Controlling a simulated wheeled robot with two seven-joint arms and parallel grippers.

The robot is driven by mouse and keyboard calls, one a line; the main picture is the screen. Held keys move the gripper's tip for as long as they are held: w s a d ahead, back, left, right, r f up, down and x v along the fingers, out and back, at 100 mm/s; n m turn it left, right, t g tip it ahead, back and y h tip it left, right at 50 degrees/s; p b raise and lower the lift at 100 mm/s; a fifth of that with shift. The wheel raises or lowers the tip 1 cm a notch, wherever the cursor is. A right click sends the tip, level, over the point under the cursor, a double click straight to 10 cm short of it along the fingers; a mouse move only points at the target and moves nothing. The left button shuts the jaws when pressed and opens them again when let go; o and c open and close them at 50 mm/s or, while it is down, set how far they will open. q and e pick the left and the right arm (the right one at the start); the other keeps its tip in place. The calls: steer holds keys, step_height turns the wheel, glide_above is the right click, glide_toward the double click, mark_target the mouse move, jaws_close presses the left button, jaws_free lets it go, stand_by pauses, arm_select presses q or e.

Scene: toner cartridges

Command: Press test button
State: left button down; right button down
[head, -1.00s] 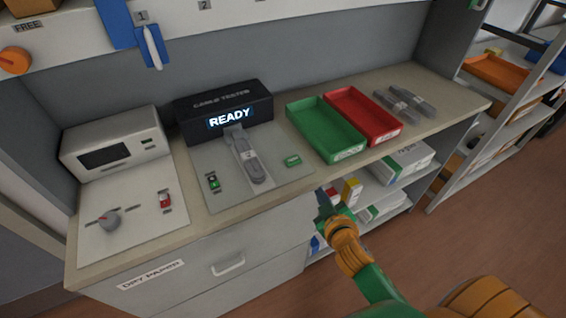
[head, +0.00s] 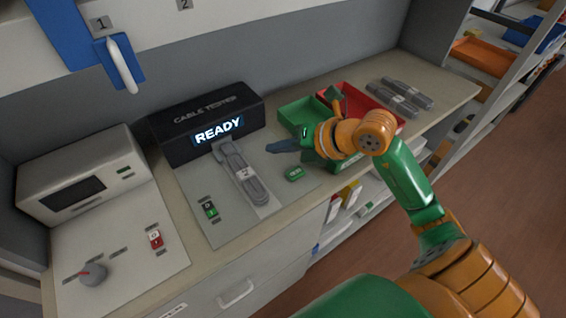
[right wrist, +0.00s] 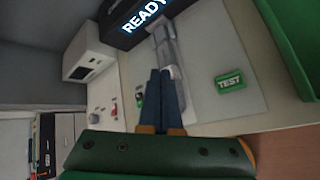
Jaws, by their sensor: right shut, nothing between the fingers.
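The green TEST button (head: 294,174) sits on the grey plate in front of the black cable tester (head: 205,122). It also shows in the right wrist view (right wrist: 230,81), right of my fingers and apart from them. The tester's display (head: 219,131) reads READY. A grey bundled cable (head: 244,174) lies on the plate, plugged in at the tester's front. My right gripper (head: 270,147) is shut and empty, above the plate between the cable and the green tray. Its closed fingers (right wrist: 163,100) show in the right wrist view. My left gripper is not in view.
A green tray (head: 292,112) and a red tray (head: 362,92) stand right of the tester, partly hidden by my right arm. Cable bundles (head: 400,97) lie further right. A small green-lit switch (head: 210,210) is left of the cable. A white device (head: 80,177) stands at left.

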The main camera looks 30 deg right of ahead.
steer(key=d+h, duration=0.2)
steer(key=d, duration=0.1)
steer(key=d+m+h, duration=0.1)
steer(key=d, duration=0.1)
steer(key=shift+s+d+r, duration=0.15)
steer(key=shift+s, duration=0.15)
steer(key=shift+w, duration=0.1)
steer(key=shift+f, duration=0.2)
steer(key=b, duration=0.7)
glide_above(298, 176)
step_height(298, 176, down, 8)
steer(key=shift+r, duration=0.15)
steer(key=shift+f+b, duration=0.3)
steer(key=shift+f, duration=0.1)
steer(key=shift+f, duration=0.1)
stand_by(0.5)
steer(key=shift+f+b, duration=0.3)
steer(key=shift+b, duration=0.15)
